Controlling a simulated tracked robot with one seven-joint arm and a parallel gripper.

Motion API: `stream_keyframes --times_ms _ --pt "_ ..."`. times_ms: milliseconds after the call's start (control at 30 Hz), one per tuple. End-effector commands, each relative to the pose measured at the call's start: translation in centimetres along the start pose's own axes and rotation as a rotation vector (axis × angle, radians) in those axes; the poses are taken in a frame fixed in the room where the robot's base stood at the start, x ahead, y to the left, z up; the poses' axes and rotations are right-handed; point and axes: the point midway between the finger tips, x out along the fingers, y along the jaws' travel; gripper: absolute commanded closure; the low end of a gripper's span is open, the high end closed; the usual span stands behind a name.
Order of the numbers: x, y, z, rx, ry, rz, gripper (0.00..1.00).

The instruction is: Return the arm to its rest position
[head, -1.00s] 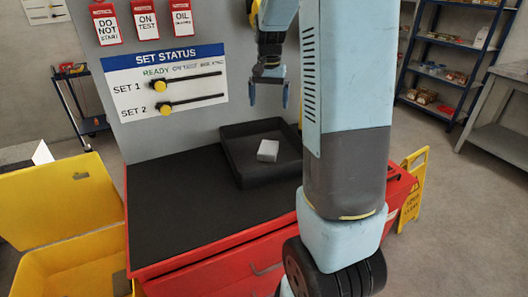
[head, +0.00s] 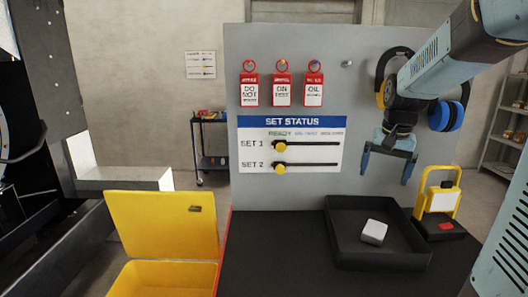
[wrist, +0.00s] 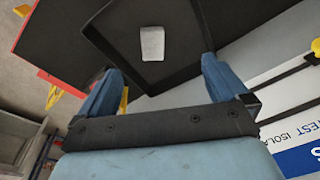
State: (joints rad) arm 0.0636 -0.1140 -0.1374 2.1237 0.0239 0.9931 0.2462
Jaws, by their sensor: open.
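My gripper (head: 388,172) is open and empty in the head view. It hangs in the air in front of the grey panel, above the black tray (head: 345,262). My arm reaches in from the upper right. In the wrist view the two blue fingers of my gripper (wrist: 160,82) are spread apart with nothing between them. A small white block (head: 374,232) lies in the tray below, and it also shows in the wrist view (wrist: 152,43), beyond the fingers.
A grey panel (head: 300,200) carries the set status board (head: 300,150), three hanging tags and blue ear defenders (head: 446,116). A yellow open box (head: 160,230) stands at left. A yellow-framed device (head: 440,205) stands right of the tray. The black worktop (head: 275,265) is clear left of the tray.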

Motion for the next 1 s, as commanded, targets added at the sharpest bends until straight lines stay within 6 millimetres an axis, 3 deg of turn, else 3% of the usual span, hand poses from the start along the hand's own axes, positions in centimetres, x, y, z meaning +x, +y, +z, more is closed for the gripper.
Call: stream_keyframes --times_ms 300,700,1000 --pt "-4.0 -0.5 7.8 -0.167 0.12 -0.049 0.0" --pt "-5.8 0.2 17.0 -0.372 0.277 -0.074 0.0" --pt "-5.6 0.7 20.4 -0.451 0.342 -0.073 0.0"
